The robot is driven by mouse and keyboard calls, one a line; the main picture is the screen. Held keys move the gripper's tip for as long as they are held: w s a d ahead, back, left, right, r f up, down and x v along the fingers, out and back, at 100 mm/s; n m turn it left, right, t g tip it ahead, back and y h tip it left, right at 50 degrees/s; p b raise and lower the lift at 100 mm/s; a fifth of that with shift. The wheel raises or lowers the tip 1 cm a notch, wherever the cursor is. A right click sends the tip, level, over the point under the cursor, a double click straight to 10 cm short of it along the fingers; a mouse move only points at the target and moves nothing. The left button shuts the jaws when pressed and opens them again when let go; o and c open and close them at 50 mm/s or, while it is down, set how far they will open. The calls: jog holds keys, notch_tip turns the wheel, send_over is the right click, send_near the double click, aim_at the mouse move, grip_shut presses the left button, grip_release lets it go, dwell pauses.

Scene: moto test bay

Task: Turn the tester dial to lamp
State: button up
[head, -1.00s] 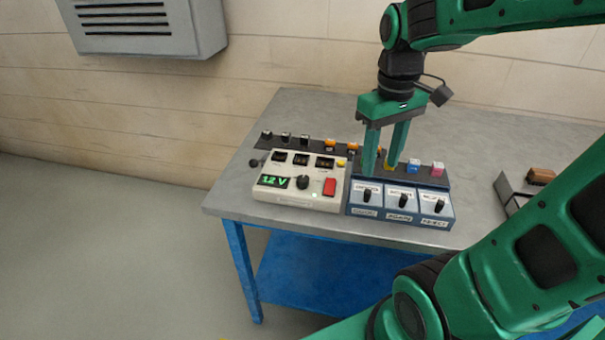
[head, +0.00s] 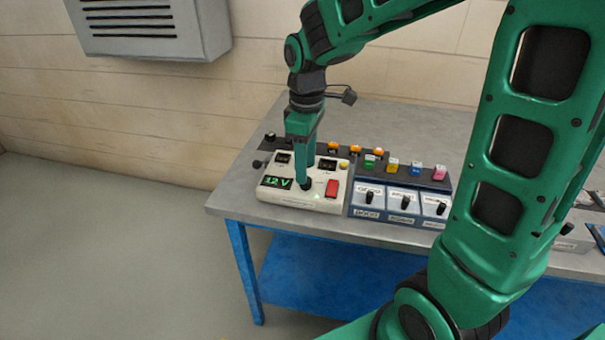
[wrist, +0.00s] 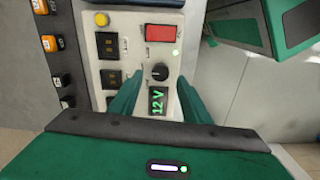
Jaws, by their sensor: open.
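The tester (head: 321,204) is a cream box on the bench, with a green display (head: 275,183) reading 12 V, a red button (head: 332,188) and a yellow knob (head: 344,165). Its black round dial (wrist: 160,72) sits between the red button and the display in the wrist view. My gripper (head: 304,184) points down over the tester, hiding most of the dial in the head view. In the wrist view its two green fingers (wrist: 152,88) are apart, one on each side of the dial and display. I cannot tell whether they touch the dial.
A blue-grey box (head: 402,212) with several switches stands right of the tester. Behind are small orange, green, yellow, blue and pink parts on dark strips (head: 427,181). A grey vent box (head: 150,30) hangs on the wall. The bench (head: 240,180) is clear at left.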

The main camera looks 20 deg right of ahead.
jog(key=shift+f, duration=1.7)
jog(key=c, duration=1)
jog(key=shift+w, duration=0.1)
jog(key=shift+c, duration=0.2)
jog(key=m, duration=0.4)
jog(key=shift+d+r+m, duration=0.1)
jog(key=shift+m, duration=0.2)
jog(key=shift+w+m, duration=0.1)
jog(key=shift+m, duration=2.5)
